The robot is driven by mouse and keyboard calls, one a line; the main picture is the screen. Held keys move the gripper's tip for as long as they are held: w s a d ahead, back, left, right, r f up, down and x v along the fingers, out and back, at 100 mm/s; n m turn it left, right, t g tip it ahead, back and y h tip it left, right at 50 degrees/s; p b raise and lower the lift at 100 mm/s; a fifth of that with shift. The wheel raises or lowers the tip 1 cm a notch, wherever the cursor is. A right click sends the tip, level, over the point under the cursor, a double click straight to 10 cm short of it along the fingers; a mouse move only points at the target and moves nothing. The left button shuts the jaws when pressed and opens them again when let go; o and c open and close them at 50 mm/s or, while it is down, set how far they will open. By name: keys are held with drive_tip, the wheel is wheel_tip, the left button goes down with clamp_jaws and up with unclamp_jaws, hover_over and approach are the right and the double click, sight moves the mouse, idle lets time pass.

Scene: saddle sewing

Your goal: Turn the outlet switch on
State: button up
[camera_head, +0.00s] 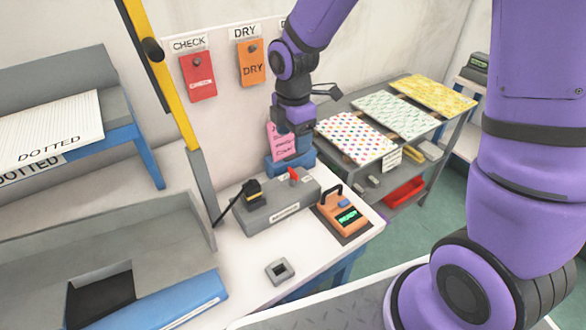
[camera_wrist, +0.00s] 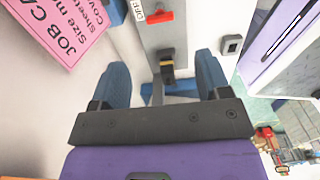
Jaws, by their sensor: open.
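The outlet is a long grey box (camera_head: 275,212) on the white table in the head view. A red switch (camera_head: 294,176) stands on its top toward the far right end. In the wrist view the red switch (camera_wrist: 158,16) lies beside an "OFF" label. A black and yellow plug (camera_head: 252,190) sits at the outlet's other end; it also shows in the wrist view (camera_wrist: 167,70). My gripper (camera_head: 290,165) points down just behind the outlet. Its blue fingers are spread and empty in the wrist view (camera_wrist: 162,80). The switch appears beyond the fingertips, not between them.
An orange device (camera_head: 343,214) with a green display stands right of the outlet. A small grey square piece (camera_head: 281,271) lies in front. A pink job card (camera_wrist: 75,25) is close to my gripper. A yellow post (camera_head: 165,80) and grey tray (camera_head: 100,265) stand left.

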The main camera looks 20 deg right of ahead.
sight(293, 171)
wheel_tip(293, 171, down, 11)
drive_tip(key=shift+r, duration=0.1)
idle(0.5)
drive_tip(key=c, duration=0.9)
